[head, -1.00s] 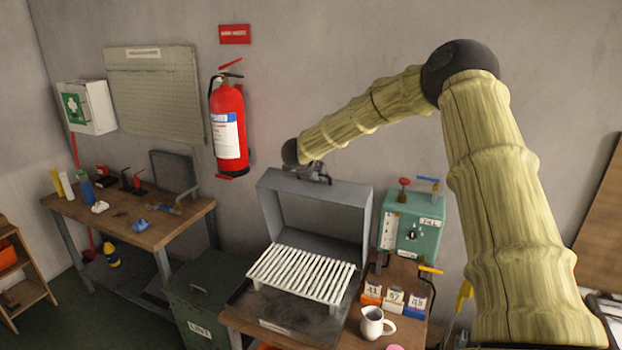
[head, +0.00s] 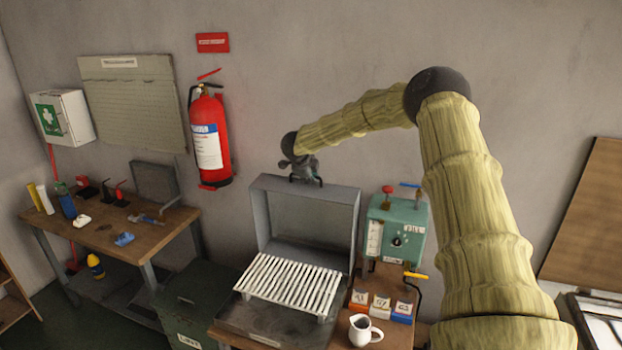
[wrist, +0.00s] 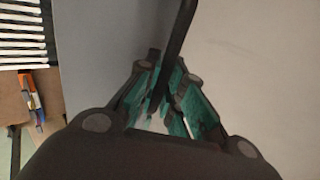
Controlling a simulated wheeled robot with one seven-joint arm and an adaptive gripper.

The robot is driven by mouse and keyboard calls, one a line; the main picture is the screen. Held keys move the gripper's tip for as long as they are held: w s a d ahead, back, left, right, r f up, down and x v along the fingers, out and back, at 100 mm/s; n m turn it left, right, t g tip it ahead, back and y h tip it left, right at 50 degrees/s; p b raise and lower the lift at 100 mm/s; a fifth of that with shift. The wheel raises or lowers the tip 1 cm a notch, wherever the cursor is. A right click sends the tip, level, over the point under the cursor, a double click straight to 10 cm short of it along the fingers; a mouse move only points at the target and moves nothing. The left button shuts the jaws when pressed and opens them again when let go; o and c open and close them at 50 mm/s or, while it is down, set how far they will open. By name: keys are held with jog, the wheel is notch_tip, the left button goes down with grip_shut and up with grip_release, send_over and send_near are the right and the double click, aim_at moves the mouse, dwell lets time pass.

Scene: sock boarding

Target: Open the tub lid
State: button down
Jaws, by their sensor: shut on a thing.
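The tub (head: 262,322) stands on the bench, a dark shallow base with a white slatted rack (head: 290,284) over it. Its grey lid (head: 318,225) stands raised at the back of the tub, its hollow inner side facing me. My gripper (head: 306,180) is at the top edge of the lid. In the wrist view, my gripper (wrist: 160,95) is shut on a thin dark bar (wrist: 181,38), which looks like the lid's handle. The fingers hide part of this bar, and its join to the lid is not clear.
A teal box (head: 397,228) with levers stands right of the lid. Numbered blocks (head: 381,306) and a white jug (head: 363,332) sit at the bench's front right. A red fire extinguisher (head: 210,140) hangs on the wall, left of my gripper. A workbench (head: 150,235) stands further left.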

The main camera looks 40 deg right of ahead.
jog(key=shift+a, duration=0.15)
jog(key=c, duration=1.5)
grip_release()
jog(key=shift+w+a, duration=0.1)
jog(key=shift+w, duration=0.05)
jog(key=shift+a+r, duration=0.15)
jog(key=shift+a, duration=0.05)
jog(key=shift+s+d+r, duration=0.1)
jog(key=shift+s, duration=0.1)
jog(key=shift+s+r, duration=0.1)
jog(key=shift+r, duration=0.1)
jog(key=v, duration=1.1)
jog(key=shift+a, duration=0.2)
